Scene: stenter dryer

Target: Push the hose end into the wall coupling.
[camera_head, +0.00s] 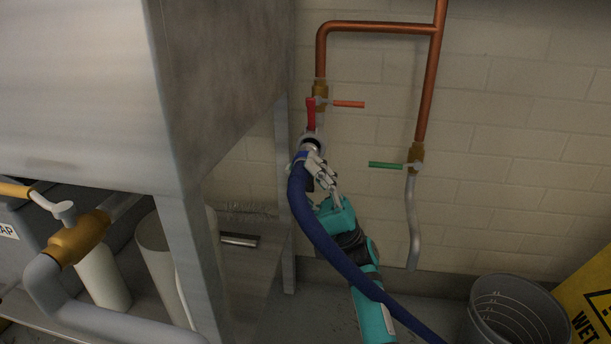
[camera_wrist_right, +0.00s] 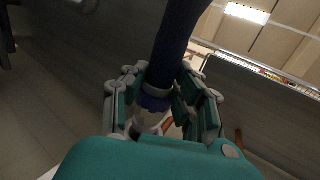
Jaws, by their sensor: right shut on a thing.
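The blue hose (camera_head: 331,248) runs up from the floor at the lower right to the wall coupling (camera_head: 313,140), a grey round fitting below a brass valve. My right gripper (camera_head: 312,170) is shut on the hose near its end, just below the coupling. In the right wrist view the fingers (camera_wrist_right: 162,108) flank the blue hose (camera_wrist_right: 176,45) at its grey collar, with a pale end piece beyond. The hose end is right at the coupling's mouth in the head view. The gripper partly hides it, and I cannot tell whether it is inside. My left gripper is not in view.
A red lever (camera_head: 311,114) and an orange lever (camera_head: 348,104) sit just above the coupling. A green-handled valve (camera_head: 386,165) with a grey pipe is to the right. A large metal housing (camera_head: 225,80) stands close on the left. A grey bucket (camera_head: 515,312) stands lower right.

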